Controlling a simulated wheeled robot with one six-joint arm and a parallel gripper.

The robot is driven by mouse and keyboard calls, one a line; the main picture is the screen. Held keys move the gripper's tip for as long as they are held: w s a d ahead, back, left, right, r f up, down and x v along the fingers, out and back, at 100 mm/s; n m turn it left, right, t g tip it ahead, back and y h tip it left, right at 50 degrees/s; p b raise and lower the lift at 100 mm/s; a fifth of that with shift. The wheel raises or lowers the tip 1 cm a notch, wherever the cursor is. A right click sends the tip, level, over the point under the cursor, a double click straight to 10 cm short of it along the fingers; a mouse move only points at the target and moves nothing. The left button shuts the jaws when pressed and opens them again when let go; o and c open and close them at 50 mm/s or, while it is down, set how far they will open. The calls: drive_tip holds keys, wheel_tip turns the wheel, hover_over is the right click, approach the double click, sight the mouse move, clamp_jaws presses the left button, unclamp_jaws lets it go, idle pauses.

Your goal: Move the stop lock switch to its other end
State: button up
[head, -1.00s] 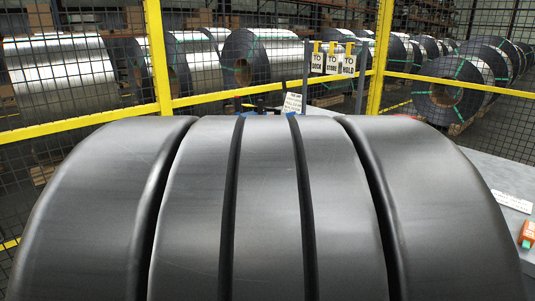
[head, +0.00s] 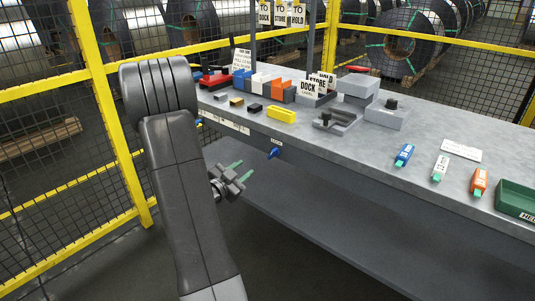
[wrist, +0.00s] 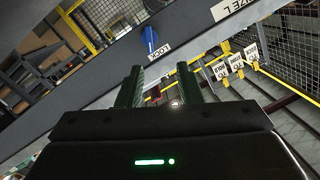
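The stop lock switch is a small blue lever (head: 272,153) on the front face of the bench, just under its top edge. In the wrist view the blue lever (wrist: 150,40) shows beyond my fingers, with a white label reading LOCK (wrist: 160,50) beside it. In the head view a small white label sits just above the lever. My gripper (head: 238,174) is left of the lever and a little lower in the head view, apart from it. Its two green-tipped fingers (wrist: 160,85) are spread with nothing between them.
The grey bench top (head: 350,140) holds a yellow block (head: 282,115), grey fixtures (head: 333,119), coloured blocks and label cards. Blue, white and orange tagged items and a green tray (head: 517,198) lie to the right. A lower shelf (head: 330,230) runs beneath. Yellow-framed fencing (head: 120,140) stands behind and left.

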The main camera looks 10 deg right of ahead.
sight(271, 154)
drive_tip(key=w+d, duration=0.2)
drive_tip(key=d, duration=0.1)
drive_tip(key=w+d+m+g+h, duration=0.1)
drive_tip(key=w+d, duration=0.2)
drive_tip(key=d, duration=0.1)
drive_tip(key=w+d+f+h, duration=0.1)
drive_tip(key=w+d, duration=0.2)
drive_tip(key=d, duration=0.1)
drive_tip(key=shift+w+f+m+g, duration=0.1)
drive_tip(key=shift+w+m+g, duration=0.15)
drive_tip(key=shift+m+g, duration=0.05)
clamp_jaws()
